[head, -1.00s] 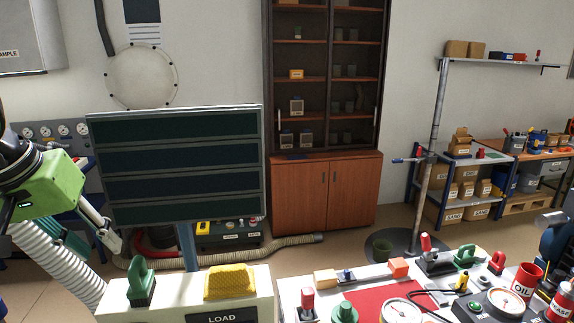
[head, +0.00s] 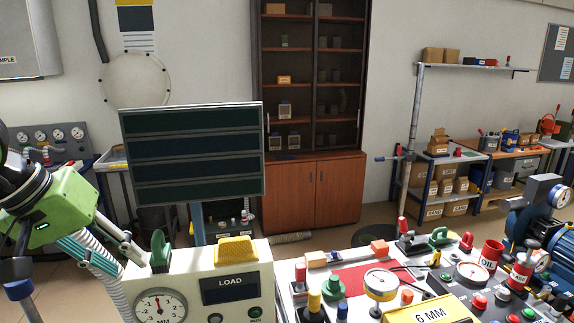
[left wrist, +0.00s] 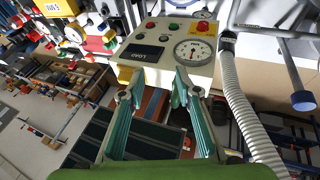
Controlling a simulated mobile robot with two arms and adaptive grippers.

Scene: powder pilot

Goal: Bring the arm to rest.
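My left gripper (head: 130,262) comes in from the left in the head view, with a green body and grey and teal fingers. It is in the air left of the white load box (head: 238,258), whose front carries a dark display and a dial. In the left wrist view, my left gripper (left wrist: 157,88) has its two teal-padded fingers apart, with nothing held between them. The load box (left wrist: 160,75) shows beyond the fingertips there. I cannot tell whether a finger touches the box. My right gripper is not in view.
A dark panel board (head: 192,152) stands behind the load box. A white ribbed hose (left wrist: 245,110) runs close beside the left gripper. A crowded bench with a red mat (head: 362,279), gauges and knobs lies to the right. Open floor shows before the wooden cabinet (head: 316,190).

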